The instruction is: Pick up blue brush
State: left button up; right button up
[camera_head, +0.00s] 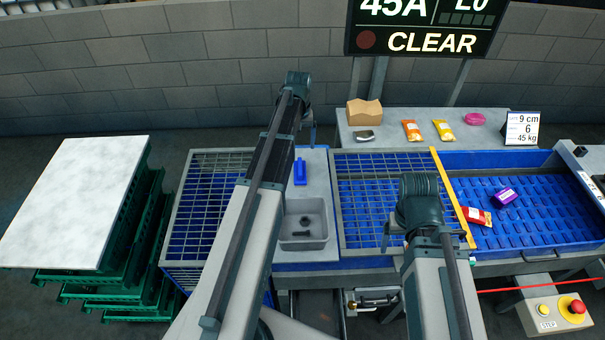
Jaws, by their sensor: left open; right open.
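The blue brush (300,172) lies on the grey counter strip between two mesh-covered sections, its long side pointing away from me. My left gripper (311,130) hangs at the far end of the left arm, above and beyond the brush in the picture and apart from it. It is open, seen small and partly hidden by the arm. My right gripper (426,238) is over the right mesh section, open with its fingers spread and nothing visible between them.
A grey bin (304,240) with small dark items sits in front of the brush. A red packet (476,216) and a purple packet (504,196) lie on the blue conveyor (540,225). A back table (390,142) holds several food items. Green crates (135,235) stand left.

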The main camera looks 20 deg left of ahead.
aim_at(300, 166)
pick_arm(q)
jog(key=shift+d+f+b, duration=0.1)
jog(key=shift+f+b, duration=6.4)
jog(key=shift+f, duration=0.3)
jog(key=shift+r, duration=0.1)
grip_shut()
jog(key=shift+r, duration=0.1)
notch_tip(300, 166, up, 10)
jog(key=p, duration=1)
